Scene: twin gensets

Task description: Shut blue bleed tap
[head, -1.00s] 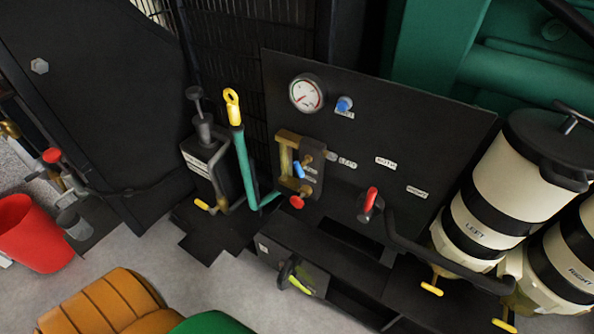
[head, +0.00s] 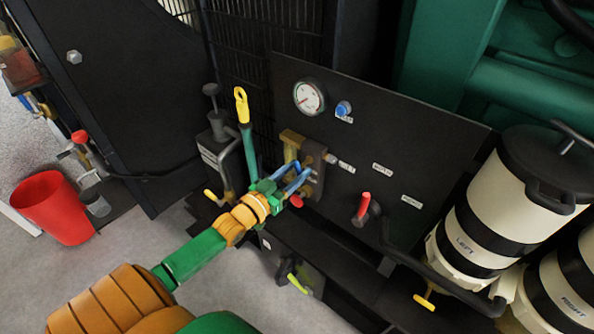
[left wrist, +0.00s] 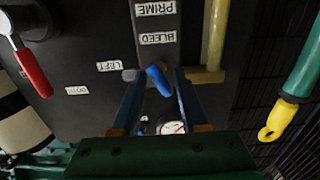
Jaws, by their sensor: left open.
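The blue bleed tap (left wrist: 158,80) is a short blue lever on the dark panel, below the BLEED label (left wrist: 157,38) in the left wrist view. It is slightly tilted there. My left gripper (left wrist: 157,74) is open, with one blue finger on each side of the tap; I cannot tell whether either touches it. In the head view my left gripper (head: 299,178) reaches the brass and dark valve block (head: 313,160) from the lower left. Its blue fingers hide or blend with the tap there. My right gripper is not in view.
A red lever (head: 363,206) and a gauge (head: 309,97) with a blue knob (head: 343,108) are on the panel. A green pump lever with a yellow top (head: 242,106) stands close left of the gripper. White filter canisters (head: 484,213) stand right.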

